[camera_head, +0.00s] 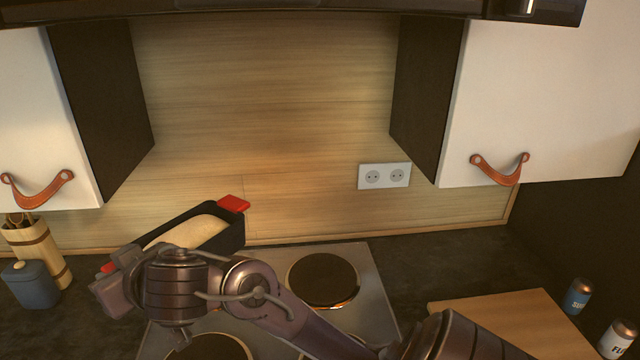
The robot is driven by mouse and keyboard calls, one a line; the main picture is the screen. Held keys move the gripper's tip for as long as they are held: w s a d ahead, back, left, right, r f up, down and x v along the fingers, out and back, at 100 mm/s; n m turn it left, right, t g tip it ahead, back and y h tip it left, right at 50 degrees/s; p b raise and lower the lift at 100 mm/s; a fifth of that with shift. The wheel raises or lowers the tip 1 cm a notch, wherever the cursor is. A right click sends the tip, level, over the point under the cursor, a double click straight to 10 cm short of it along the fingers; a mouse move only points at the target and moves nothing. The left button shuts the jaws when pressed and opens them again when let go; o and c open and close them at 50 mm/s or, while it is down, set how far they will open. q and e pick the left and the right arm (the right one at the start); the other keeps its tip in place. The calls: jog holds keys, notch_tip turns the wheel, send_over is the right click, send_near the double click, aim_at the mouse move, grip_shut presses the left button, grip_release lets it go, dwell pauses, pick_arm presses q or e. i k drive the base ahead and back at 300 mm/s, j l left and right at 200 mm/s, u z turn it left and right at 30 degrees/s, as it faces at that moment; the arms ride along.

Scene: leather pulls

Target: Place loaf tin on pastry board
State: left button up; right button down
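The loaf tin (232,238) is dark, with red end handles and a pale loaf in it. It is at the left, over the back left of the hob, and its underside is hidden. One arm reaches across from the lower right; I take it as my right. Its gripper (112,277) is at the tin's left end, around or beside the left red handle. The wrist hides part of the tin, and I cannot tell whether the fingers are closed on the handle. The pastry board (500,312), light wood, lies at the lower right with its visible top bare. My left gripper is not in view.
The hob (375,290) lies between tin and board; a back burner (323,279) has an orange glow at its rim. A blue canister (578,296) and a white one (617,339) stand right of the board. A blue-grey jar (38,284) and wooden holder (40,250) stand far left. Cabinets hang above.

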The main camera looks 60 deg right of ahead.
aim_at(515, 335)
jog(key=z, duration=2.4)
